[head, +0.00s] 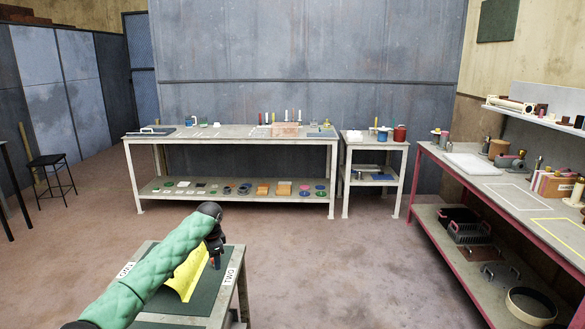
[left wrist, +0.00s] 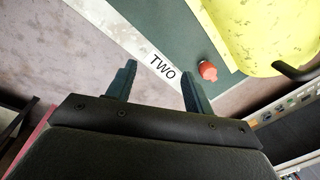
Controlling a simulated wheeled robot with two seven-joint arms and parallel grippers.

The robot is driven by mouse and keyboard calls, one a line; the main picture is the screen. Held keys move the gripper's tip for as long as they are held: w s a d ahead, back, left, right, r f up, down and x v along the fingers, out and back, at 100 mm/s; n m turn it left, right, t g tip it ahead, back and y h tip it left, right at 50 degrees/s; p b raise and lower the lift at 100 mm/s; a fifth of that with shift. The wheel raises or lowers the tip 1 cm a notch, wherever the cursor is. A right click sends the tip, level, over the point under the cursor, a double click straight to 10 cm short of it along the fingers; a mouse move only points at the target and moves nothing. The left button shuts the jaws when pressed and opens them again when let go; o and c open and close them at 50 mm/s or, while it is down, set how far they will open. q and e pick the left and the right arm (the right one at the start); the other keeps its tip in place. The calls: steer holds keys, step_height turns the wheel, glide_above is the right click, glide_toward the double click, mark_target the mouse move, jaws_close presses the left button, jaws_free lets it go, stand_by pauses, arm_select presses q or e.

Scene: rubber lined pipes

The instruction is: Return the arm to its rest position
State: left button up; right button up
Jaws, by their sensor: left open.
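My left arm, in a green quilted sleeve, comes in from the lower left of the head view. Its black left gripper (head: 216,258) hangs over the right side of a small work table near the "TWO" label (head: 230,276). In the left wrist view its two fingers (left wrist: 157,84) stand apart with nothing between them. A yellow curved piece (head: 188,273) lies on the dark green mat beside the gripper; it also shows at the upper right of the left wrist view (left wrist: 262,35). My right gripper is not in view.
A small red-topped object (left wrist: 207,71) stands on the mat near the yellow piece. A long bench (head: 232,143) and a smaller stand (head: 372,138) are at the back wall. A red-framed bench (head: 470,180) runs along the right. The floor between is clear.

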arm_select(q)
steer(key=w+d+r+n+t, duration=0.1)
steer(key=d+r+n+t, duration=0.2)
steer(key=r, duration=0.4)
steer(key=w+d+r+t, duration=0.15)
steer(key=d+r, duration=0.25)
steer(key=r, duration=0.4)
steer(key=s+d+f+n+t, duration=0.1)
steer(key=s+d+n+t, duration=0.15)
steer(key=s+d, duration=0.45)
steer(key=s+f+n+g, duration=0.1)
steer(key=s+f+g, duration=0.1)
steer(key=s+f, duration=1.2)
steer(key=s+a+f+n+g+h, duration=0.1)
steer(key=s+f+n+g, duration=0.1)
steer(key=s+f, duration=1.2)
steer(key=s+f+n+g, duration=0.1)
steer(key=s+f, duration=1.4)
steer(key=s, duration=1.8)
steer(key=shift+s+a+g+h, duration=0.25)
steer(key=shift+s+g+h, duration=0.1)
steer(key=shift+g, duration=0.55)
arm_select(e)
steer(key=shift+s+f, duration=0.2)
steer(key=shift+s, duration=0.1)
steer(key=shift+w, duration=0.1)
